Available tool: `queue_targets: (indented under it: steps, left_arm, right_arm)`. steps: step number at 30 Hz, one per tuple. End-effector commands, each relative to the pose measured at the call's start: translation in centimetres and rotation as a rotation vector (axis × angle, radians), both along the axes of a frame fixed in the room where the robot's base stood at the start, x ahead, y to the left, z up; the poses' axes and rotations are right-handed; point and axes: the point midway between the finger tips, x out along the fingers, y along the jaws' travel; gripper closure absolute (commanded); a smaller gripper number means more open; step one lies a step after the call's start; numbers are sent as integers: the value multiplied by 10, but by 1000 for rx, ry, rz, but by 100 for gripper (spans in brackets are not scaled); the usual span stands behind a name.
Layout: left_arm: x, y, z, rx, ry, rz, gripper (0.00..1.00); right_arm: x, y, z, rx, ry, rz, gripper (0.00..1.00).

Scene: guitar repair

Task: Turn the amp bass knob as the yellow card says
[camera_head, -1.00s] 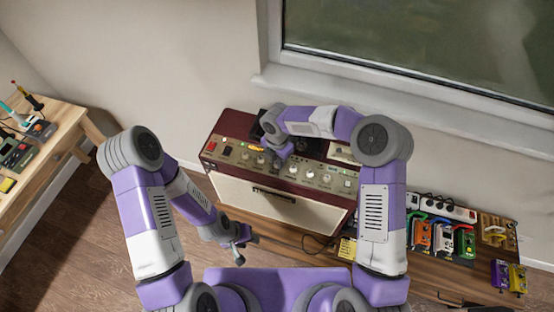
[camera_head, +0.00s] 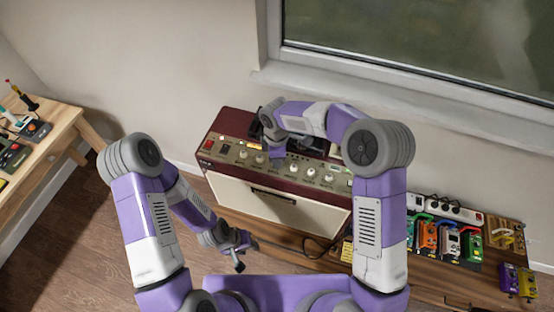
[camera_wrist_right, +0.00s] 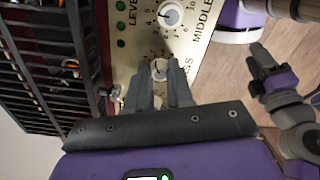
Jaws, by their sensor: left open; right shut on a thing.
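The amp (camera_head: 240,122) is a maroon box with a pale front and a row of cream knobs on its control panel (camera_head: 308,172). My right gripper (camera_head: 277,163) is over this panel. In the right wrist view, its fingers (camera_wrist_right: 160,88) are shut on a cream knob (camera_wrist_right: 160,67) with a numbered scale. The label beside this knob is partly hidden, with its end showing, next to the knob marked MIDDLE (camera_wrist_right: 170,14). The yellow card (camera_head: 347,250) is mostly hidden behind my right arm, its writing unreadable. My left gripper (camera_head: 240,258) is open and empty, in front of the amp.
The amp stands on a low wooden bench (camera_head: 290,246). Coloured pedals (camera_head: 448,240) and a power strip (camera_head: 440,208) are on its right. A workbench with tools (camera_head: 35,130) is at far left. A window (camera_head: 420,50) is behind. Floor at left is clear.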

Motion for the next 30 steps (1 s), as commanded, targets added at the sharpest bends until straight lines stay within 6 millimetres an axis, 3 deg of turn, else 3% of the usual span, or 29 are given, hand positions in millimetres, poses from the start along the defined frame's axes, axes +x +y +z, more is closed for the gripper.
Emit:
queue_targets:
  steps: [30]
  left_arm:
    - [0,0,-26,0,0,0,57]
  right_arm:
    - [1,2,2,5,-4,-925,100]
